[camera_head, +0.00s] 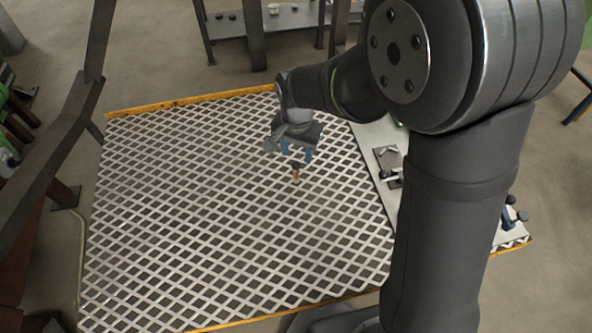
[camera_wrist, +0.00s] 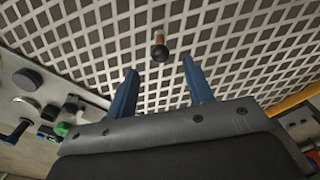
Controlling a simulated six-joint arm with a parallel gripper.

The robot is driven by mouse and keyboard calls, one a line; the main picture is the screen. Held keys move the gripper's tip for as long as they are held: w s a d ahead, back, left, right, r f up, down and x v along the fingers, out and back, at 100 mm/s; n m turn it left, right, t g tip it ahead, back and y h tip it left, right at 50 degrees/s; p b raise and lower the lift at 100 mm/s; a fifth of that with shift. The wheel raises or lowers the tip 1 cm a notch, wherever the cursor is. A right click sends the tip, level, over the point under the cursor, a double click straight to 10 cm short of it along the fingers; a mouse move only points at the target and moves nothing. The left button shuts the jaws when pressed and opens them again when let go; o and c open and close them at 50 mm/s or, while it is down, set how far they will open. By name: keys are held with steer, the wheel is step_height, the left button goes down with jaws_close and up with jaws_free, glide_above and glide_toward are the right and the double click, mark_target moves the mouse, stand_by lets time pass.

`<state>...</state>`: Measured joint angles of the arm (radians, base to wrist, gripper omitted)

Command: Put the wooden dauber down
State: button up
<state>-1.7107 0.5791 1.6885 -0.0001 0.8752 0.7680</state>
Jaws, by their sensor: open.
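The wooden dauber (camera_head: 295,174) is a small brown piece with a dark end, over the metal grating just below my gripper in the head view. In the wrist view the dauber (camera_wrist: 160,48) shows its dark round end towards me, ahead of the fingertips and between their lines. My gripper (camera_head: 296,155) has blue fingers that are spread apart. In the wrist view the gripper (camera_wrist: 157,66) is open with nothing between its fingers. I cannot tell whether the dauber stands on the grating or touches a finger.
The diamond-pattern grating (camera_head: 200,220) has wide bare room and yellow edges. A pale panel (camera_head: 375,140) with dark fittings lies to its right, and knobs and a green button show on a panel (camera_wrist: 25,75) in the wrist view. A dark beam (camera_head: 75,120) stands at left.

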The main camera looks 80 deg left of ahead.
mark_target(296, 171)
step_height(296, 171, down, 9)
steer(key=shift+s+d+r, duration=0.1)
steer(key=shift+s+r, duration=0.05)
stand_by(0.4)
steer(key=shift+c, duration=0.2)
jaws_close()
